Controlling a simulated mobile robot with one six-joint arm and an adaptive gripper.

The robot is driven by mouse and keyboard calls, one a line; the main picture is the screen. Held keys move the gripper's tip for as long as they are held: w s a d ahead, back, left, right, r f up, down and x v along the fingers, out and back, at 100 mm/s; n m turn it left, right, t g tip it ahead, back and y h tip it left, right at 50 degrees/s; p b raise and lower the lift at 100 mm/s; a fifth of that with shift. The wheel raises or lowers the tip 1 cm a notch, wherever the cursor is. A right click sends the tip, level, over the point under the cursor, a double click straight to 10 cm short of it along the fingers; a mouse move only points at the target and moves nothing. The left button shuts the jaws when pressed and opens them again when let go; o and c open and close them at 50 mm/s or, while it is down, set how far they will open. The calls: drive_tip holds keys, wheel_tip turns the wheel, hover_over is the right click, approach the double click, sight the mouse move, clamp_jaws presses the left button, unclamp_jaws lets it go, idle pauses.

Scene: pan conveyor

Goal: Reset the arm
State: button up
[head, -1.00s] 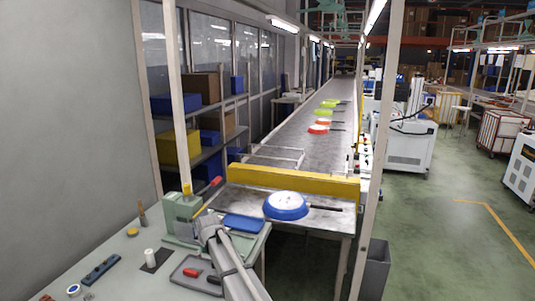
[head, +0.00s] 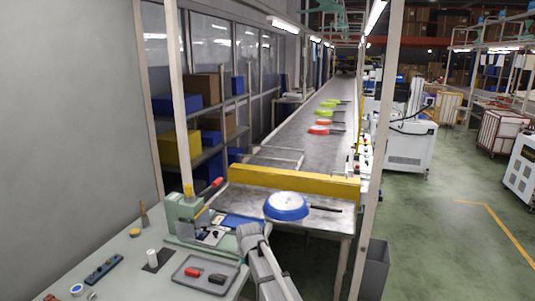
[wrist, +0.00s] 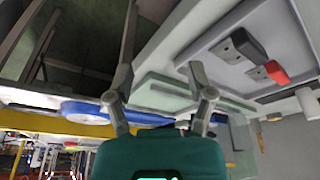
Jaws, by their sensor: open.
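My arm (head: 268,265) reaches up from the lower edge in the head view, over the gap between the bench and the conveyor end. In the wrist view my gripper (wrist: 160,75) is open, its two fingers wide apart with nothing between them. In the head view its fingers are hard to make out. A blue pan (head: 286,206) with a black handle lies on the near conveyor end, right of my arm and apart from it. The pan's blue edge also shows in the wrist view (wrist: 85,110).
A green press (head: 183,214) with a red-tipped lever stands on the bench. A grey tray (head: 180,273) with red and black pieces is left of my arm. A yellow barrier (head: 290,184) crosses the conveyor (head: 300,130); orange and green pans lie beyond. A post (head: 378,150) stands at right.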

drive_tip(key=s+d+r+m+g+h+p, duration=0.1)
drive_tip(key=s+d+r+m+g+p, duration=0.1)
drive_tip(key=s+d, duration=2)
drive_tip(key=shift+s+d+m+g, duration=0.3)
drive_tip(key=shift+d+m+g, duration=0.2)
drive_tip(key=shift+d+m, duration=0.55)
